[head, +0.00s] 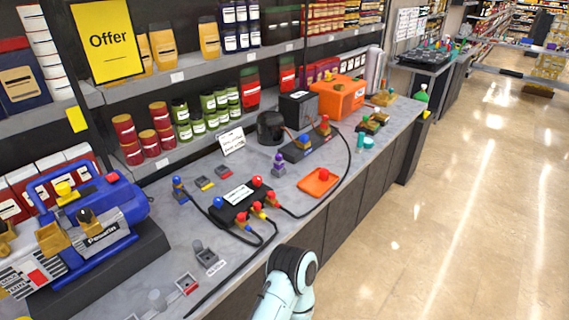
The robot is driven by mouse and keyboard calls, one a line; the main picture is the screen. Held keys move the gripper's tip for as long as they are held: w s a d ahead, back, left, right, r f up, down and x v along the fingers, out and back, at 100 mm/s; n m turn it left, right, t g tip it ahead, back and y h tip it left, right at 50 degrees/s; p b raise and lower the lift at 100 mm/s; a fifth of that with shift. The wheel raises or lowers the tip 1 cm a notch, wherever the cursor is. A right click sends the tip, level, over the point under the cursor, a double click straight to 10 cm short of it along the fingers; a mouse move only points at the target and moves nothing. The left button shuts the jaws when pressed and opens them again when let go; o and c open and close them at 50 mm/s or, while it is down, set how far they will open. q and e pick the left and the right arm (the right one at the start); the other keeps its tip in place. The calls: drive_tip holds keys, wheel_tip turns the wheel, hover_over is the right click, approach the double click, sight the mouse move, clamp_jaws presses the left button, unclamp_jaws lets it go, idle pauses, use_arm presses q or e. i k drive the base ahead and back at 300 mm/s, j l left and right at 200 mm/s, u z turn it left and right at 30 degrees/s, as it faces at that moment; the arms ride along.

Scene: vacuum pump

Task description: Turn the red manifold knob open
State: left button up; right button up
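The black manifold block (240,199) lies on the grey counter, left of the middle of the head view. Its red knob (257,181) sits at the far right corner of the block. A blue knob (218,202) sits at its left end. Small red, yellow and blue hose fittings (258,207) stick out along the near side, with black hoses on them. I cannot tell from here how far the red knob is turned. A part of one of my arms shows at the bottom, near the counter's front edge. Neither gripper is in view.
A blue pump (110,215) stands at the left. A black hose (345,165) loops to the right around an orange tray (315,189). An orange case (340,97) and a black pot (270,127) stand behind. Stocked shelves back the counter (225,262); the floor at right is clear.

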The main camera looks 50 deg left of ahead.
sight(257, 180)
drive_tip(key=i+l+u, duration=0.1)
drive_tip(key=i, duration=1.55)
drive_tip(key=u, duration=0.4)
drive_tip(key=i+u, duration=0.1)
drive_tip(key=u, duration=0.3)
drive_tip(key=l+u, duration=0.1)
drive_tip(key=u, duration=0.3)
drive_tip(key=i+l+u, duration=0.1)
drive_tip(key=u, duration=0.3)
